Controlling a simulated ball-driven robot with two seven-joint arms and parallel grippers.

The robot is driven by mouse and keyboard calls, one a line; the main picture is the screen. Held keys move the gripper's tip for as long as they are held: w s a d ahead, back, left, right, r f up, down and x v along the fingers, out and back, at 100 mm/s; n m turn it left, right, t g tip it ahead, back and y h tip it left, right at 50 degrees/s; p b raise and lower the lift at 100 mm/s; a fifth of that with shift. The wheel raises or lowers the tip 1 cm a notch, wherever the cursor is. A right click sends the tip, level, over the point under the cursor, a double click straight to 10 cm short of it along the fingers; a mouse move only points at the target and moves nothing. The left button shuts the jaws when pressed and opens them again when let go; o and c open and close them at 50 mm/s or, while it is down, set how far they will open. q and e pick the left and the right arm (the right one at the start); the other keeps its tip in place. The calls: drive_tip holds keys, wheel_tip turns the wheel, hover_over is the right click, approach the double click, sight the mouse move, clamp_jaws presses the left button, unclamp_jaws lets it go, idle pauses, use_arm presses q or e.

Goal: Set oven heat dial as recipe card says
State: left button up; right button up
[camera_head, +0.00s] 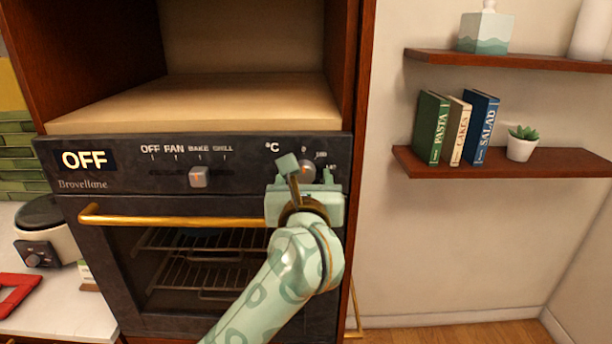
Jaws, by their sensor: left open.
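The dark oven (130,182) is in front of me, with a display reading OFF. The heat dial (306,166), under a °C mark, is largely hidden behind my gripper; the numbers 0, 100 and 140 show in part, but its pointer cannot be read. My left gripper (308,172) is open in front of this dial, its fingers at either side of it in the picture; I cannot tell whether they touch it. The mode knob (198,177) sits under OFF, FAN, BAKE and GRILL. No readable recipe card shows. My right gripper is out of view.
A gold handle (180,221) crosses the oven door below the panel. An empty wooden niche (200,104) is above. At left, a counter holds a round appliance (46,232) and a red frame (16,292). Wall shelves (510,164) with books are at right.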

use_arm(q)
drive_tip(key=shift+s+r, duration=0.1)
drive_tip(key=shift+s, duration=0.1)
drive_tip(key=shift+c, duration=0.7)
drive_tip(key=c, duration=0.9)
drive_tip(key=shift+o, duration=0.2)
drive_tip(key=shift+r+m+p, duration=0.15)
drive_tip(key=shift+m+p, duration=0.55)
drive_tip(key=shift+p, duration=0.2)
drive_tip(key=m+p, duration=1.2)
drive_tip(key=p, duration=0.4)
drive_tip(key=shift+m+p, duration=0.8)
drive_tip(key=shift+m, duration=0.7)
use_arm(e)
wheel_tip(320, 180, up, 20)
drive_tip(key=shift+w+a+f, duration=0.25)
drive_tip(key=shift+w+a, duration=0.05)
use_arm(q)
drive_tip(key=o, duration=1)
drive_tip(key=shift+w+f, duration=0.15)
drive_tip(key=shift+f, duration=0.05)
